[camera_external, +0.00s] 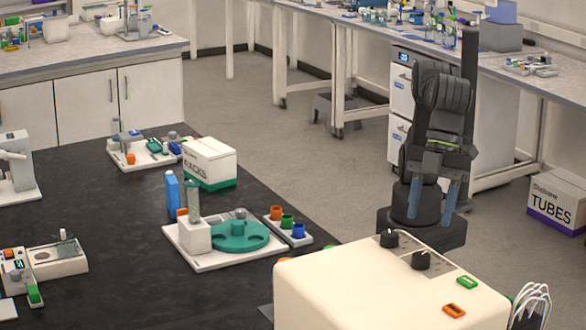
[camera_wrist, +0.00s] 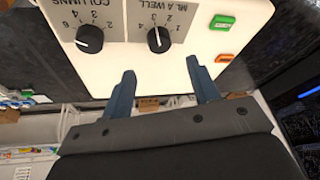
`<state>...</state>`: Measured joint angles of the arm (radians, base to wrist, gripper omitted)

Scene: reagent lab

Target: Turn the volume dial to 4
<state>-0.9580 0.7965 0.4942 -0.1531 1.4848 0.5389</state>
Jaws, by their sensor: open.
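The dispenser (camera_external: 385,290) is a cream box with two black dials on top. The volume dial (camera_external: 422,260), beside the "ML A WELL" lettering, also shows upside down in the wrist view (camera_wrist: 159,39). My gripper (camera_external: 432,207) is open and empty, with blue fingers pointing down. It is above and behind the box, apart from the dials. In the wrist view the fingertips (camera_wrist: 160,72) sit just below the volume dial, one to each side.
The columns dial (camera_external: 389,238) is close beside the volume dial. A green button (camera_external: 467,282) and an orange button (camera_external: 453,310) lie on the other side. A white rack with a green disc (camera_external: 239,235) stands on the black bench. White tubes (camera_external: 532,302) rise at the box's right.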

